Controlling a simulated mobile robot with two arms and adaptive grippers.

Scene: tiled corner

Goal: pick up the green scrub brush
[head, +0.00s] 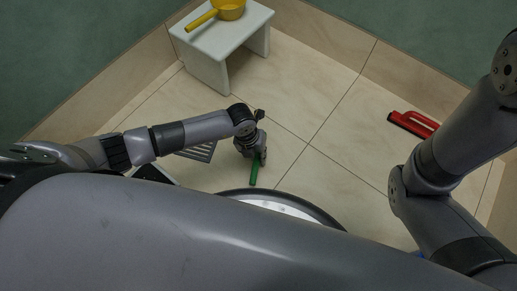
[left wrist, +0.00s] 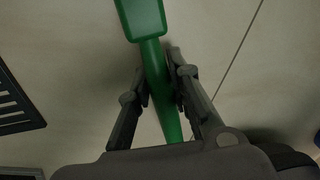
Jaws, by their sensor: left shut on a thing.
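The green scrub brush (head: 254,172) shows in the head view below my left gripper (head: 256,158), over the tiled floor. In the left wrist view the green scrub brush (left wrist: 142,18) has a wide block at the top and a narrower handle running down between the fingers. My left gripper (left wrist: 160,72) is shut on the handle, one finger on each side. Whether the brush touches the floor I cannot tell. In the head view my right arm comes in from the right, and its gripper is out of view.
A white stool (head: 213,52) with a yellow dipper (head: 229,9) on it stands by the back wall. A red-handled tool (head: 412,123) lies on the floor at the right. A grey slotted drain grate (head: 198,152) lies left of my left gripper. The middle floor is clear.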

